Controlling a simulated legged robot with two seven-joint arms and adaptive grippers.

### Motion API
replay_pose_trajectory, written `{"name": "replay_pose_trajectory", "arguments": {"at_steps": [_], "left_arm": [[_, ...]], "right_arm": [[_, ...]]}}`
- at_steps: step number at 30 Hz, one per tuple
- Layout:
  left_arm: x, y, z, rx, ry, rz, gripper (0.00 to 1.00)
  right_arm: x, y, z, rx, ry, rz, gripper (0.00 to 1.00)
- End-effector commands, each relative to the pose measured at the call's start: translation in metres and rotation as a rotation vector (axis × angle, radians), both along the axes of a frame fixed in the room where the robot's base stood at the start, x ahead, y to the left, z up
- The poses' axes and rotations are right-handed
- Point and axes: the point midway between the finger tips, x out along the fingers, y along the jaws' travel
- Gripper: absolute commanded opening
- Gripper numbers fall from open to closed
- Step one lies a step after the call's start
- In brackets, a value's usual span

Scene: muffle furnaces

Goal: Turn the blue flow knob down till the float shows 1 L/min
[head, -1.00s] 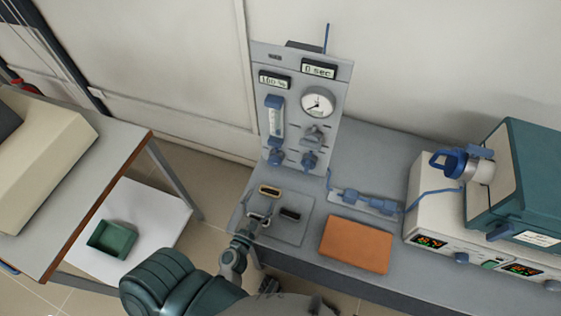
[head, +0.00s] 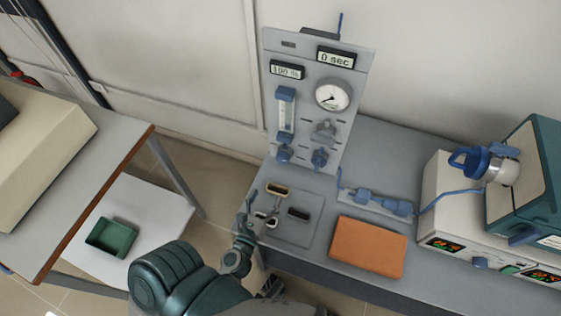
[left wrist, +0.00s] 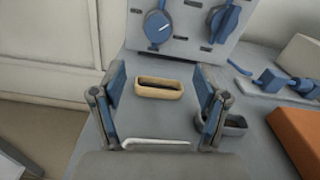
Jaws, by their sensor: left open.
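The grey panel (head: 352,125) stands upright at the back of the bench. Its flow tube (head: 286,110) has a blue frame; the float's level is too small to read. The blue flow knob (head: 284,153) sits below the tube, and in the left wrist view it is the left knob (left wrist: 158,28), with a white mark line. My left gripper (head: 261,205) is open and empty, in front of and below the knob, apart from it. In the left wrist view its fingers (left wrist: 160,76) stand either side of a tan-rimmed tray (left wrist: 160,88). My right gripper is not seen.
A second blue knob (head: 319,158) is close on the right, under a grey valve (head: 323,131). Dark small trays (head: 299,214) and an orange block (head: 368,247) lie on the bench. Blue fittings (head: 375,200) and a furnace (head: 530,180) are on the right.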

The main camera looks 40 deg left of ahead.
Motion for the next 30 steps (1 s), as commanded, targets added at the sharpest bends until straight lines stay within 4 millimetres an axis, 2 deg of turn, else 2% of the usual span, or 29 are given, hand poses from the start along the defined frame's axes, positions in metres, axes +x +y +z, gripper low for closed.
{"name": "replay_pose_trajectory", "arguments": {"at_steps": [5,12,18,21,30], "left_arm": [[0.029,0.006,0.005,0.005,-0.004,-0.002,0.74],[0.083,0.016,0.005,0.01,-0.003,-0.001,0.74],[0.118,0.025,0.002,0.008,-0.001,-0.001,0.74],[0.128,0.029,0.001,0.005,0.0,-0.001,0.74],[0.135,0.031,0.0,0.005,0.001,0.001,0.74]], "right_arm": [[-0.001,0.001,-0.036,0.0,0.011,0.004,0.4],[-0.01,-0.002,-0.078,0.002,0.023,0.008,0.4],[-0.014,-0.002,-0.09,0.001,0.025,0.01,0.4],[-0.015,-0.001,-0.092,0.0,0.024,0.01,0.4],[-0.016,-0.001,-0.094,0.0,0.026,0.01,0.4]]}}
